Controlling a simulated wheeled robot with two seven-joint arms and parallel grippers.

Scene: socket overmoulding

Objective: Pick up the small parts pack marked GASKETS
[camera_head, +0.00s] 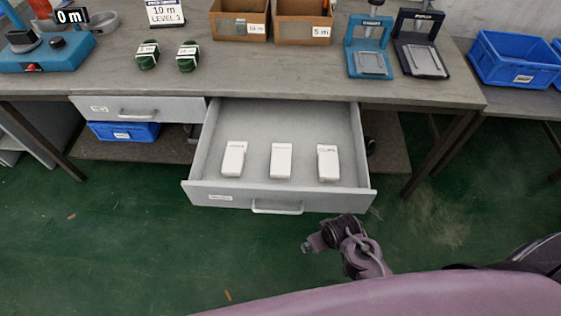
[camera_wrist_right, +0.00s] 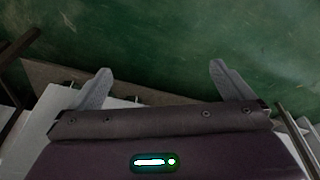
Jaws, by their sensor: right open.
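Three small white packs stand in the open grey drawer (camera_head: 225,187): a left pack (camera_head: 234,158), a middle pack (camera_head: 281,161) and a right pack (camera_head: 328,163). Each has small dark print near its top, too small to read surely, so I cannot tell which one is marked GASKETS. My right gripper (camera_head: 338,234) is in front of the drawer, near its front right corner, apart from the packs. In the right wrist view, the right gripper's two fingers (camera_wrist_right: 160,85) are spread wide with nothing between them. My left gripper is not in view.
The drawer front has a handle (camera_head: 277,208). The workbench (camera_head: 240,72) above holds two green coils (camera_head: 148,55), cardboard bins (camera_head: 303,20) and blue and black stands (camera_head: 370,50). A closed drawer (camera_head: 138,109) is at left. Green floor in front is mostly clear.

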